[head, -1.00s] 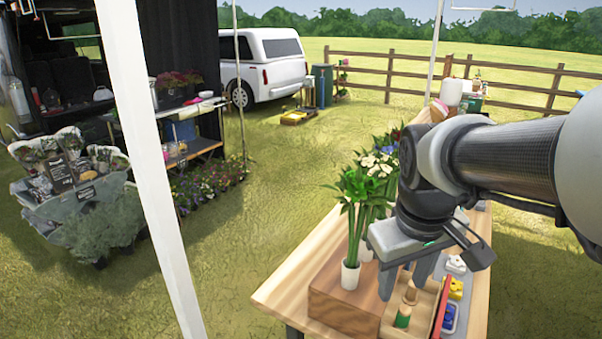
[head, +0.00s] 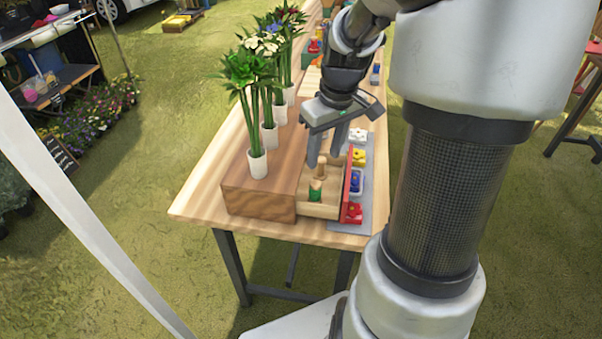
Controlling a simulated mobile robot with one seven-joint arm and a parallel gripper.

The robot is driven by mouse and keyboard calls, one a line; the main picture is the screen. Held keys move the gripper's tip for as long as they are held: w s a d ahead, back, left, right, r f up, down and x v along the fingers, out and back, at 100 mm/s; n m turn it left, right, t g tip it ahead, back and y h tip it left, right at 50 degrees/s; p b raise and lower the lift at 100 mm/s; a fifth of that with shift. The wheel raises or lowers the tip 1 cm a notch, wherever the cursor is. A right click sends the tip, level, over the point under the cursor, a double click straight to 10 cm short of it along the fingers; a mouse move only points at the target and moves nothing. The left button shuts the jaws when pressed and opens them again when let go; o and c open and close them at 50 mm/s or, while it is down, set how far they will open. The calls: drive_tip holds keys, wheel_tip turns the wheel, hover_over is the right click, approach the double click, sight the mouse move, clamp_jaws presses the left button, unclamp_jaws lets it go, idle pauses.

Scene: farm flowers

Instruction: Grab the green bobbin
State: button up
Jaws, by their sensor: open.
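The green bobbin (head: 315,191) stands in the near part of a light wooden tray (head: 318,211) on the table. A plain wooden bobbin or peg (head: 321,167) stands just behind it. My gripper (head: 323,161) is open and points down over the tray, above and slightly behind the green bobbin. The fingers overlap the wooden peg in this view, and I cannot tell whether they touch it. Nothing is seen held.
A brown wooden block (head: 258,202) with potted green plants (head: 257,165) stands left of the tray. A red panel (head: 347,188) edges the tray's right side. Beyond it lie small red (head: 352,213), blue (head: 355,181) and yellow (head: 359,157) items. The table's front left corner is clear.

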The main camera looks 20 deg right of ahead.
sight(316, 183)
drive_tip(key=f, duration=0.5)
drive_tip(key=w+f+b, duration=0.1)
drive_tip(key=f, duration=0.1)
drive_tip(key=shift+a+f, duration=0.15)
drive_tip(key=shift+a, duration=0.05)
drive_tip(key=f, duration=0.1)
drive_tip(key=f+b, duration=0.1)
drive_tip(key=f, duration=0.2)
drive_tip(key=shift+w+a+f, duration=0.1)
drive_tip(key=shift+a+f, duration=0.3)
drive_tip(key=shift+w+f, duration=0.1)
drive_tip(key=shift+f, duration=0.2)
drive_tip(key=c, duration=1)
